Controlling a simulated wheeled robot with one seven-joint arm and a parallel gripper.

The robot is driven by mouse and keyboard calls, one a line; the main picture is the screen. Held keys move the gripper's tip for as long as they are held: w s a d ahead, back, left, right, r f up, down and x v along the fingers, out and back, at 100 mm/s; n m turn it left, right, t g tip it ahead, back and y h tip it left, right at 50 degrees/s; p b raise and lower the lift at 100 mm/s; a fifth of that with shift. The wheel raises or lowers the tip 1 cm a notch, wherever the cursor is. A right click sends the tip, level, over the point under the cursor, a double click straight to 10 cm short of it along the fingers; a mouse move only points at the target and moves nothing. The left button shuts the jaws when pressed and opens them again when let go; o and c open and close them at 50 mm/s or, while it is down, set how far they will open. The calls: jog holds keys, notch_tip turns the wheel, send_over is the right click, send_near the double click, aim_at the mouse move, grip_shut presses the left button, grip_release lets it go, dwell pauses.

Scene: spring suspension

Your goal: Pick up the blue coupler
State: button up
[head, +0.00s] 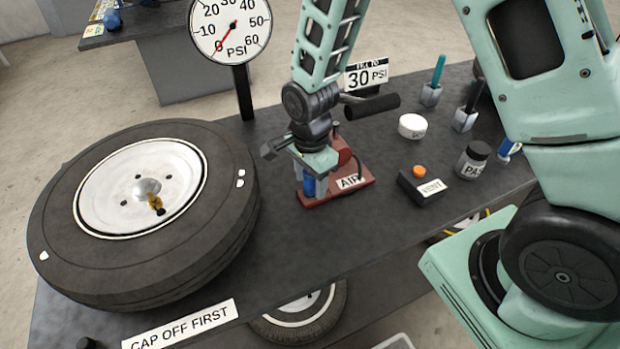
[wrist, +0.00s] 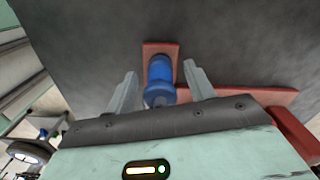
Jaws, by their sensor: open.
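The blue coupler (head: 308,187) stands on the red base (head: 340,189) marked AIR. In the wrist view the blue coupler (wrist: 159,72) lies between the two fingers of my gripper (wrist: 161,76), with a gap on each side. My gripper (head: 312,172) is open and empty over the coupler in the head view. The gripper body hides the coupler's upper part in the head view and its near end in the wrist view.
A large tyre (head: 240,215) lies at left, with a pressure gauge (head: 229,28) behind it. To the right are a white round lid (head: 412,126), a black box with an orange button (head: 422,187) and a dark jar (head: 472,160). The table front is mostly clear.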

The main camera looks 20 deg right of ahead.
jog(key=shift+f, duration=0.4)
jog(key=c, duration=1.1)
jog(key=shift+c, duration=0.2)
jog(key=shift+r, duration=0.1)
notch_tip(320, 180, up, 21)
jog(key=p, duration=0.1)
jog(key=shift+p, duration=0.35)
